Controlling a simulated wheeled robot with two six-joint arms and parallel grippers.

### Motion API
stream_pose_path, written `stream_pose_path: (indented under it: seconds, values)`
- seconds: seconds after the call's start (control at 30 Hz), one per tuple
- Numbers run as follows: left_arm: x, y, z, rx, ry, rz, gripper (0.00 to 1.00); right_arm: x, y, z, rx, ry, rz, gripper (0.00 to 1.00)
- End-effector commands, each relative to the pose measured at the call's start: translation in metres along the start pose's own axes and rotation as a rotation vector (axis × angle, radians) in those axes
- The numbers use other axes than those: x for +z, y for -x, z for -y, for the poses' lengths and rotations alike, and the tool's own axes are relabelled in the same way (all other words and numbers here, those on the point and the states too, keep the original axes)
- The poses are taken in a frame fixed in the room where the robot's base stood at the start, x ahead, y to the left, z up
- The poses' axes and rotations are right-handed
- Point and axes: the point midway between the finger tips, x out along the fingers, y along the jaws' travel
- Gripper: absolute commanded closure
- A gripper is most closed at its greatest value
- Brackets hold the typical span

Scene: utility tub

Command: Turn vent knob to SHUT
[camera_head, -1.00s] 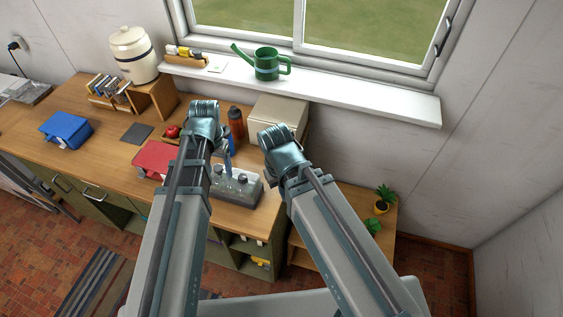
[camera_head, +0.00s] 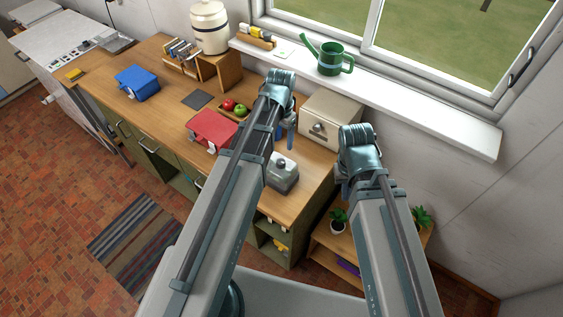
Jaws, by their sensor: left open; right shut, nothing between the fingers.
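No vent knob marked SHUT can be made out. A grey metal box (camera_head: 284,181) on the counter has a small knob on top, and a beige box (camera_head: 334,117) against the wall has a dark round fitting on its front; I cannot tell whether either is the vent. My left gripper (camera_head: 285,128) hangs over the counter between these boxes, open and partly hidden by its arm. My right gripper (camera_head: 343,187) is near the counter's right end, shut and empty, mostly hidden behind its arm.
A red case (camera_head: 211,130), red and green apples and a blue case (camera_head: 137,82) are on the wooden counter (camera_head: 160,66). A green watering can (camera_head: 330,58) stands on the windowsill (camera_head: 440,117). Potted plants (camera_head: 338,217) stand on a low shelf at right.

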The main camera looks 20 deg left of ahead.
Motion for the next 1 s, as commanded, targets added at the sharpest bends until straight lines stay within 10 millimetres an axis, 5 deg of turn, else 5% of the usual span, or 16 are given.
stream_pose_path:
  seconds: [0.63,1.0]
  values:
    - [0.0,-0.097,0.0,0.0,0.0,0.0,0.3,-0.006,-0.096,0.009,0.002,0.005,-0.002,1.0]
    - [0.0,-0.113,0.0,0.0,0.0,0.0,0.3,-0.007,-0.113,0.01,0.003,0.011,-0.002,1.0]
